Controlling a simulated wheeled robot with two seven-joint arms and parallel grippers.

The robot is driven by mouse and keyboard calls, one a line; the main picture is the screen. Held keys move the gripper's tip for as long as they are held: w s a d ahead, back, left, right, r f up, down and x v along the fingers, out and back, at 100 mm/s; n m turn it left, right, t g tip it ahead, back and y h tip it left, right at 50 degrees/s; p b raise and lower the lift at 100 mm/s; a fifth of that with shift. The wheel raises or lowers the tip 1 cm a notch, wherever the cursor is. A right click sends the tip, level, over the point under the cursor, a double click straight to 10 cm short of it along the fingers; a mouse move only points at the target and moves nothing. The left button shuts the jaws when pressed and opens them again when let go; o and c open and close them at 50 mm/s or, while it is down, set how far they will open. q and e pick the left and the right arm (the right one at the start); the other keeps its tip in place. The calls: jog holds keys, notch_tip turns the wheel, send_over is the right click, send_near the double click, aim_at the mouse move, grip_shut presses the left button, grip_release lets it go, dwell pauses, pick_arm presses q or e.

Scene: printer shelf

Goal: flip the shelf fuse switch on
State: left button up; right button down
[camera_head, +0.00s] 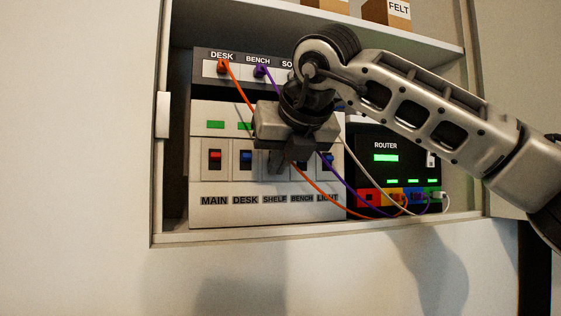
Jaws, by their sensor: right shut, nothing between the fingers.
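The fuse panel (265,214) stands inside the wall cabinet, with a row of switches labelled MAIN, DESK, SHELF, BENCH and LIGHT. My right gripper (287,163) is shut and empty, pointing down in front of the SHELF and BENCH columns. Its fingers cover the shelf switch, so its position cannot be seen, and I cannot tell whether they touch it. The SHELF label (275,199) shows just below. The main switch (215,158) is red and the desk switch (245,159) is blue. Green lamps show above both; the shelf lamp is hidden. My left gripper is not in view.
A black router (386,145) with coloured ports stands right of the panel. Orange, purple and white cables loop across the panel's front to it. A patch strip (222,56) sits above. Boxes (386,13) stand on the upper shelf. The wall at left is bare.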

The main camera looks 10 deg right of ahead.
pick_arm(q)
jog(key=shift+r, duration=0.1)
